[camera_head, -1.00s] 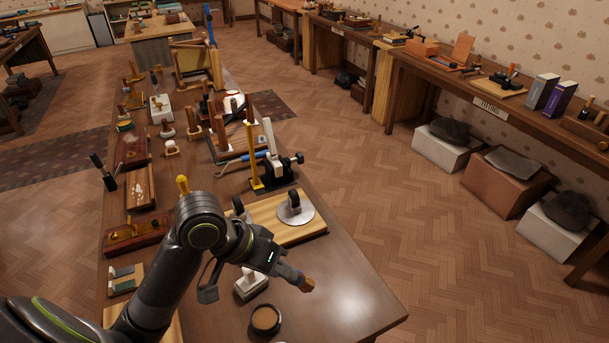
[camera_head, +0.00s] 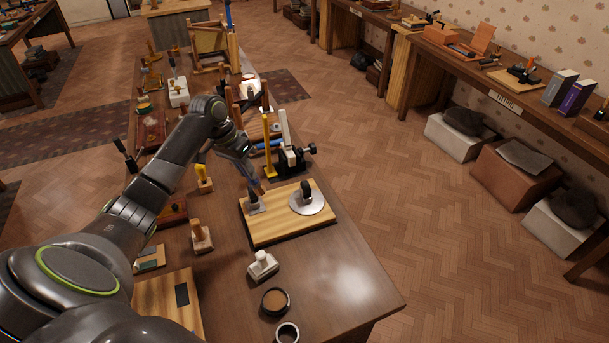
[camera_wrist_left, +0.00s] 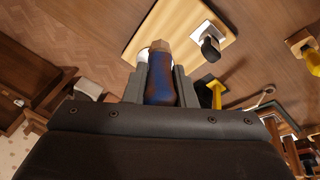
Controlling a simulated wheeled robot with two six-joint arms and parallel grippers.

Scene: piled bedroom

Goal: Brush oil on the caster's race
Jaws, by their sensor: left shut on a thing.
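My left gripper (camera_head: 246,168) is shut on a brush (camera_wrist_left: 160,84) with a blue and brown handle and a tan tip. The brush points down over the left part of a wooden board (camera_head: 285,230). A small caster (camera_head: 254,205) with a dark wheel and pale square plate stands below it; it also shows in the wrist view (camera_wrist_left: 210,46). A round silver disc with a dark wheel (camera_head: 307,195) stands at the board's right. I cannot tell whether the tip touches anything. A dark pot with brown contents (camera_head: 275,301) stands nearer. My right gripper is out of view.
A pale block with a knob (camera_head: 263,265) and a small dark cup (camera_head: 287,333) stand near the pot. A black clamp-like tool (camera_head: 291,160) and a yellow post (camera_head: 268,147) stand behind the board. The table's right front is clear.

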